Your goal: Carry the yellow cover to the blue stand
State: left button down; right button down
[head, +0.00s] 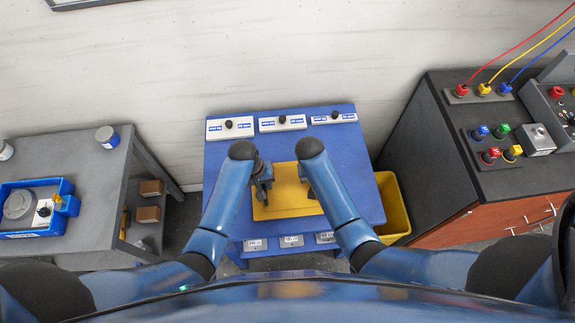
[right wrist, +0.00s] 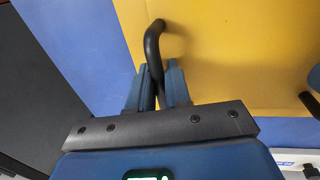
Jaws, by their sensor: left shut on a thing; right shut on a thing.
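The yellow cover (head: 285,206) is a flat panel with black handles, over the middle of the blue stand (head: 222,172). I cannot tell whether it rests on the stand or hangs just above it. My left gripper (head: 263,186) is shut on a handle at the cover's left side. My right gripper (right wrist: 158,85) is shut on the bent black handle (right wrist: 152,42) in the right wrist view; my right arm mostly hides it in the head view. Another handle (right wrist: 313,78) shows at that view's right edge.
Several labelled white blocks with black knobs (head: 282,123) line the stand's back edge. A yellow bin (head: 393,205) stands right of the stand. A grey bench (head: 85,190) with a blue tray (head: 62,188) is at left, a dark cabinet (head: 430,150) at right.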

pick_arm(q)
jog(key=shift+f, duration=0.35)
pick_arm(e)
jog(key=shift+f, duration=0.4)
pick_arm(q)
jog(key=c, duration=1.5)
grip_release()
jog(key=shift+f+b, duration=0.15)
jog(key=shift+b, duration=0.15)
pick_arm(e)
jog(key=c, duration=1.5)
grip_release()
jog(key=shift+f, duration=0.1)
pick_arm(q)
jog(key=o, duration=0.4)
pick_arm(e)
jog(key=o, duration=0.4)
pick_arm(q)
jog(key=shift+o, duration=0.2)
pick_arm(e)
jog(key=shift+o, duration=0.2)
pick_arm(q)
jog(key=shift+r, duration=0.2)
